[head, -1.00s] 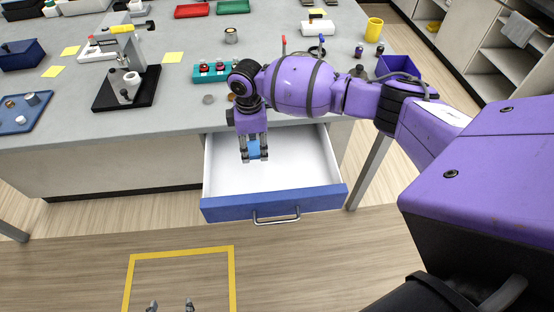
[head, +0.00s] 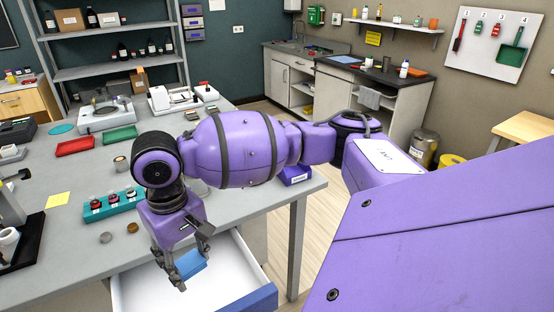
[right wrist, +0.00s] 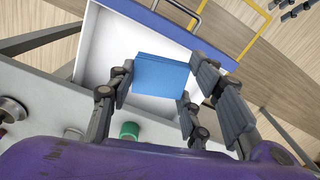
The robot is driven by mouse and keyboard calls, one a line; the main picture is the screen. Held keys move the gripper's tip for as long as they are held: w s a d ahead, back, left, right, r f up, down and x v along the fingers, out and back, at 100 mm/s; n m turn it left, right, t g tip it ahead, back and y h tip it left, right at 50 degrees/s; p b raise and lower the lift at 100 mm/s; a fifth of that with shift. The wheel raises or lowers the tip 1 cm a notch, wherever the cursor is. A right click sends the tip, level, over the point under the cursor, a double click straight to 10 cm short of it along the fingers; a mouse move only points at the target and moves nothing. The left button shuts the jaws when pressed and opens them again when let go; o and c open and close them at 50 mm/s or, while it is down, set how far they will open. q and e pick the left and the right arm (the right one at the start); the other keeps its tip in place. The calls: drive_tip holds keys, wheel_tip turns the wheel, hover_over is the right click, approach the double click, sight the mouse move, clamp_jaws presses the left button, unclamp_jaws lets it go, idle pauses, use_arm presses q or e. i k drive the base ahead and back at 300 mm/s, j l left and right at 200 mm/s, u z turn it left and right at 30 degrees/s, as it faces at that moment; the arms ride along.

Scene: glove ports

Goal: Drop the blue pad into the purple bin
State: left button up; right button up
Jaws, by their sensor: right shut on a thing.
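The blue pad (head: 191,265) is held between the fingers of my right gripper (head: 188,268), above the open drawer. In the right wrist view the pad (right wrist: 160,75) shows as a flat blue block between the fingers (right wrist: 155,98). The purple bin (head: 288,176) stands at the right corner of the bench, mostly hidden behind my right arm. Its inside does not show. My left gripper is outside the head view; small dark finger parts (right wrist: 288,9), probably its own, show at the top right edge of the right wrist view.
The open drawer (head: 262,299) has a white inside and a blue front. A teal rack (head: 112,204) with small red-topped items stands on the bench (head: 75,240), left of my arm. Red (head: 76,146) and green (head: 120,134) trays lie farther back.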

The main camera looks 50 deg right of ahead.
sight(293, 171)
drive_tip(key=z, duration=1.65)
